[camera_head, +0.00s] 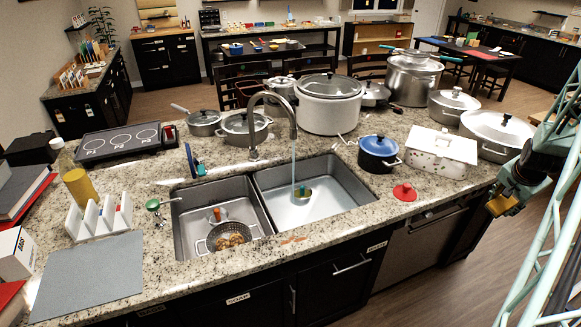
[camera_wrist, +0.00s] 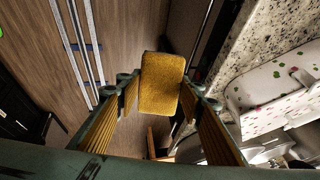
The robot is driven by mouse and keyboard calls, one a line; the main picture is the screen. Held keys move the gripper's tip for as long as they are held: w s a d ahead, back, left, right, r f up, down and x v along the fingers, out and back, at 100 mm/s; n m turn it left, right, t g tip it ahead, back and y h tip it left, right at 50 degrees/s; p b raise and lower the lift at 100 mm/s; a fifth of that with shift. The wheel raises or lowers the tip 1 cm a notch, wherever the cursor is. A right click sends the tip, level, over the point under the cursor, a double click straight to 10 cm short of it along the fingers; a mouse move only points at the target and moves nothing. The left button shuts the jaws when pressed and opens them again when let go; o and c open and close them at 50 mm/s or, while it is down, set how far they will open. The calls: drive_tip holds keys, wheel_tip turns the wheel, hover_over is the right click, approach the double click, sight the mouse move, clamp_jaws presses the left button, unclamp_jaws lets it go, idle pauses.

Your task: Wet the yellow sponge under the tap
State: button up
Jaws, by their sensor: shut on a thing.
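My gripper (camera_wrist: 160,92) is shut on the yellow sponge (camera_wrist: 162,72), which sits upright between its fingers in the wrist view. In the head view my gripper (camera_head: 503,198) is at the far right, beyond the counter's right front edge. A small yellow patch shows there, but I cannot tell sponge from finger pads. The curved metal tap (camera_head: 271,96) stands behind the double sink, well left of my gripper.
The left basin (camera_head: 190,215) holds a colander (camera_head: 226,236) with brown pieces. Several pots crowd the back of the counter.

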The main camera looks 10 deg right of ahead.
drive_tip(key=s+r+p, duration=0.4)
drive_tip(key=s+p, duration=0.1)
drive_tip(key=p, duration=0.2)
drive_tip(key=shift+a, duration=0.15)
idle(0.6)
drive_tip(key=shift+w+a+f, duration=0.1)
drive_tip(key=shift+w+a, duration=0.05)
drive_tip(key=shift+w, duration=0.1)
idle(0.5)
